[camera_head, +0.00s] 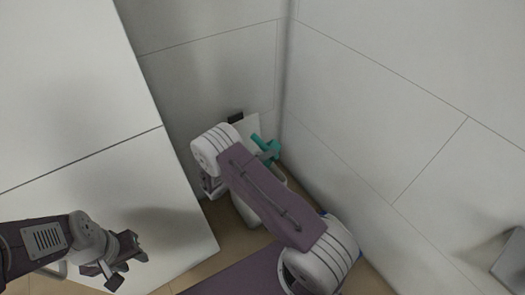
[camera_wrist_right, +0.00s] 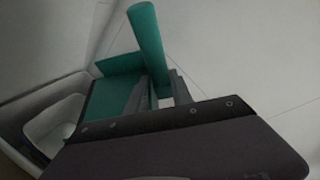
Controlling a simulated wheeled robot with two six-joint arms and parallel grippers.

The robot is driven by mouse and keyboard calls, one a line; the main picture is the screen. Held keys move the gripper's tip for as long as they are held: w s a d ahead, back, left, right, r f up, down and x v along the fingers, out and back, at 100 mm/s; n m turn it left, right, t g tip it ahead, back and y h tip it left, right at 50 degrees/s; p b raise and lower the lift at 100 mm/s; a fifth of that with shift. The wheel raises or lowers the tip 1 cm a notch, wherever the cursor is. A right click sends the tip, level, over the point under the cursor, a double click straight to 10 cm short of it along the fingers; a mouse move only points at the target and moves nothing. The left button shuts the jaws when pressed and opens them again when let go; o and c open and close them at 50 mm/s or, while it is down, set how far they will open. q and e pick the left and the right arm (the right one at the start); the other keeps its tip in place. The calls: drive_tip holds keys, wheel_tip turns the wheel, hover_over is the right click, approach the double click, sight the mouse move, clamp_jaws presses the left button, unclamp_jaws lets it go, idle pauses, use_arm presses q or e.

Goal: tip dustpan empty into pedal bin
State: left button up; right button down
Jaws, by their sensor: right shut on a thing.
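The teal dustpan shows in the head view (camera_head: 266,147) beside the raised lid of the pedal bin, partly hidden by my right arm. In the right wrist view its round handle (camera_wrist_right: 148,42) stands up and its flat pan (camera_wrist_right: 112,98) lies at the bin's opening. My right gripper (camera_wrist_right: 160,88) is shut on the dustpan near the handle's base. The white pedal bin (camera_head: 246,208) stands in the corner with its opening (camera_wrist_right: 50,122) at the wrist view's left; something pale shows inside. I cannot tell what the pan holds. My left gripper (camera_head: 122,264) is open and empty, away from the bin.
Pale tiled walls (camera_head: 400,90) meet close behind and right of the bin. A large white panelled surface (camera_head: 90,170) fills the left. A grey object (camera_head: 511,262) is at the right edge. A little brown floor (camera_head: 190,272) shows at the bottom.

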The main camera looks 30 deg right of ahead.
drive_tip(key=s+d+f+m+t+y+b, duration=0.3)
drive_tip(key=s+d+f+m+b, duration=0.1)
drive_tip(key=s+m, duration=0.3)
drive_tip(key=shift+s+d+b, duration=0.15)
drive_tip(key=shift+d+b, duration=0.35)
drive_tip(key=shift+b, duration=0.25)
drive_tip(key=s+a+r+t+y+p, duration=0.1)
drive_tip(key=a+r+p, duration=0.1)
drive_tip(key=a+r, duration=0.5)
drive_tip(key=s+a+r+p, duration=0.1)
drive_tip(key=a+r+p, duration=0.15)
drive_tip(key=a, duration=0.75)
wheel_tip(320, 180, up, 34)
drive_tip(key=p, duration=3.7)
drive_tip(key=shift+a+f+n, duration=0.2)
drive_tip(key=shift+f+n, duration=0.05)
drive_tip(key=shift+n, duration=0.15)
